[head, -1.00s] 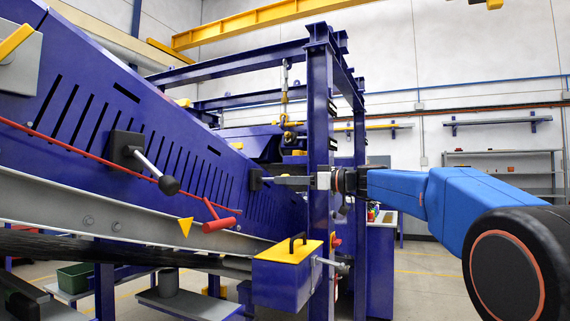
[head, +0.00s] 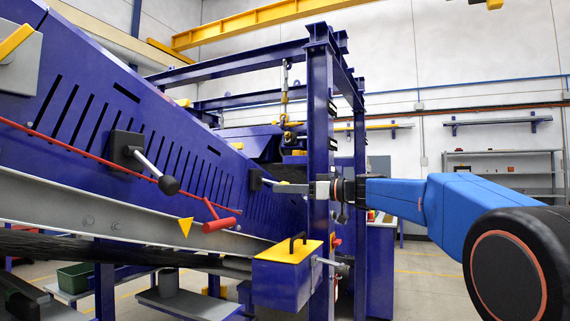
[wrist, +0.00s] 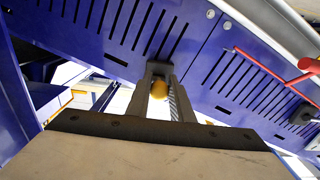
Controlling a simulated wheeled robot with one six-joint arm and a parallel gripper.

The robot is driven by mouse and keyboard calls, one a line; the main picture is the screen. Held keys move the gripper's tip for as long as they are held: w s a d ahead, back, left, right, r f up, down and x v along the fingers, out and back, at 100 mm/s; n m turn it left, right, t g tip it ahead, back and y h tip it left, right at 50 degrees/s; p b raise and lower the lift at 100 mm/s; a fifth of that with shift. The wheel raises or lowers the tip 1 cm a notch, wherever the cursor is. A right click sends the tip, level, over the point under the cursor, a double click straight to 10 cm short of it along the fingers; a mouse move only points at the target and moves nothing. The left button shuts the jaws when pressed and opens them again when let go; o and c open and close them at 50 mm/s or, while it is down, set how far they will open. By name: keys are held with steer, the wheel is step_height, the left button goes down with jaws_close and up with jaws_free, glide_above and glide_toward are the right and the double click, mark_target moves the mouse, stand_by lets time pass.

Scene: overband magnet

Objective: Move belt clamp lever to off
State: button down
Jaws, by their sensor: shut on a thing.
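The lever at my gripper (head: 288,188) sits on a dark mounting plate (head: 256,180) on the blue side frame. Its short shaft slants down to the right from the plate. In the wrist view, its yellow-orange round knob (wrist: 160,88) lies between the two fingers of my gripper (wrist: 160,98), which are shut on it. The fingers hide much of the shaft. A similar lever with a black knob (head: 168,185) points down to the right on another dark plate, farther left. I see no on or off marking.
A blue upright post (head: 320,130) stands close by my wrist. A red cord with a red handle (head: 218,224) runs along the side frame (head: 90,110). A blue box with a yellow lid (head: 287,252) is below my gripper. A yellow handle (head: 15,40) is at upper left.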

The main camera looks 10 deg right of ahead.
steer(key=shift+f, duration=0.1)
steer(key=shift+w+a+f, duration=0.15)
steer(key=shift+a+f, duration=0.05)
steer(key=shift+f, duration=0.3)
steer(key=shift+w+a+f, duration=0.15)
steer(key=shift+f, duration=0.35)
steer(key=c, duration=1.5)
jaws_free()
steer(key=shift+v, duration=3.5)
steer(key=v, duration=1.7)
steer(key=shift+s+d, duration=0.15)
steer(key=shift+d, duration=0.05)
